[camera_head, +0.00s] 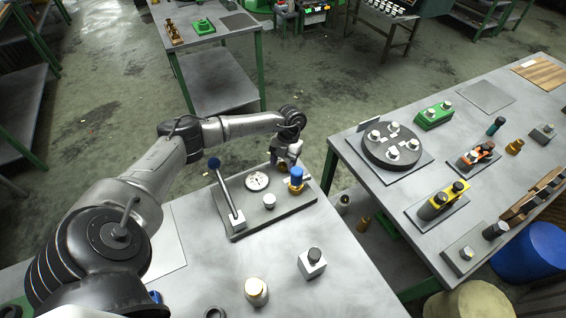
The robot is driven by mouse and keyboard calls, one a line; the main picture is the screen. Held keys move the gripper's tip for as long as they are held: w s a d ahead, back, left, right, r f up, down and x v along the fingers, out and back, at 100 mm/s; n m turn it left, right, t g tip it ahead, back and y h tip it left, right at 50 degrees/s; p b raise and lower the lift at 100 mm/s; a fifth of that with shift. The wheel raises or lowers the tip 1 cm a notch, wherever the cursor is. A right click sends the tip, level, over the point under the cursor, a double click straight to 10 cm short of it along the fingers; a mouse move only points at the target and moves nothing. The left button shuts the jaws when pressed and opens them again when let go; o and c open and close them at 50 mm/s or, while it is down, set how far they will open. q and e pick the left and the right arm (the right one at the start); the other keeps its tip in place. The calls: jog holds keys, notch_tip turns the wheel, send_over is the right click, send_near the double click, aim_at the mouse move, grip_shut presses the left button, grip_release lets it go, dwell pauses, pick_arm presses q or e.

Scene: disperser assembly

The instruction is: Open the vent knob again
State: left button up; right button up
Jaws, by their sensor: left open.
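A grey panel (262,219) lies on the near table. It carries a lever with a dark blue ball (214,163), a white round dial (257,181), a small pale knob (269,201) and a blue-topped brass knob (296,178). No label shows which of these is the vent knob. My left gripper (287,166) is open over the panel's far edge, just behind the blue-topped knob. It looks empty. Whether its fingers touch that knob cannot be told. My right gripper is not in view.
A white block with a dark top (312,263) and a brass-and-white cylinder (256,291) stand on the near table. A right-hand table (398,188) holds a round dark turntable (391,148) and several fixtures. A gap separates the two tables.

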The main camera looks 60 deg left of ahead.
pick_arm(q)
jog(key=shift+c, duration=0.5)
jog(key=c, duration=0.8)
